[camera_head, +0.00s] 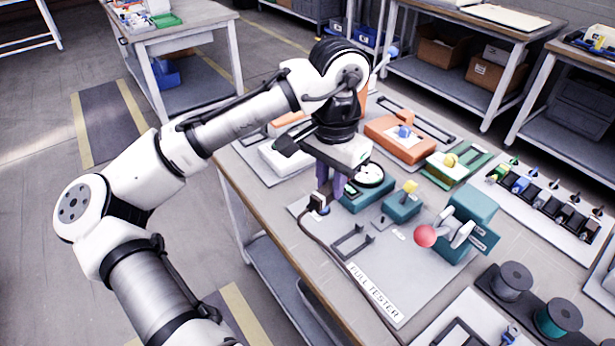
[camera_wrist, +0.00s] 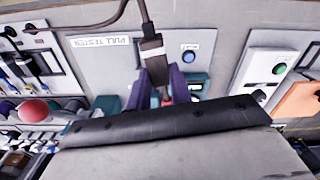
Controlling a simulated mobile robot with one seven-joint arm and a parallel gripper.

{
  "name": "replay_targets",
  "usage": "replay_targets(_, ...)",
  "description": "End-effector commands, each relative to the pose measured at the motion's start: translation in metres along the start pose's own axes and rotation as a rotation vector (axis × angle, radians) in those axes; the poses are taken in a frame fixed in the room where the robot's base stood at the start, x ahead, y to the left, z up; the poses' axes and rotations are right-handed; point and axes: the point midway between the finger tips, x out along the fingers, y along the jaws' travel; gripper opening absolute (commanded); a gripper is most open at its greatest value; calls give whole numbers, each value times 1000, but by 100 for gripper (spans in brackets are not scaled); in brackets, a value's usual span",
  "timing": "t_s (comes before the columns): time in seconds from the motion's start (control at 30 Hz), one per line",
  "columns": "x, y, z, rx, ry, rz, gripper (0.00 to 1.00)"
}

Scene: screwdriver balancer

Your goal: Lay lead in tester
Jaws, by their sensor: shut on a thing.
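The lead is a dark cable with a black connector (camera_head: 318,201). My gripper (camera_head: 332,190), with purple fingers, is shut on the connector end above the left part of the pull tester. In the wrist view the connector (camera_wrist: 153,50) runs in between the fingers (camera_wrist: 166,92), and the cable trails away beyond it. In the head view the cable (camera_head: 345,262) runs down across the tester to the lower edge. The pull tester is a grey plate (camera_head: 415,285) with a label, teal blocks, a round dial (camera_head: 369,175) and a red-knobbed lever (camera_head: 425,236). The gripped tip is mostly hidden.
A dark bracket (camera_head: 352,242) stands on the plate. An orange station (camera_head: 398,140) and a green one (camera_head: 456,167) stand behind. A rack of coloured connectors (camera_head: 545,195) is at the right, with wire spools (camera_head: 512,281) at lower right.

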Motion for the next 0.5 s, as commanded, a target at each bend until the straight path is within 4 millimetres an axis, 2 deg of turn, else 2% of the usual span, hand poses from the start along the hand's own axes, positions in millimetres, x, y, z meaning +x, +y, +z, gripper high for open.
replay_targets(0.03,14,8,-8,33,-2,-2,1)
replay_targets(0.2,39,33,-30,134,-1,-3,1)
replay_targets(0.33,49,46,-40,182,0,-2,1)
replay_targets(0.5,55,50,-43,199,1,-2,1)
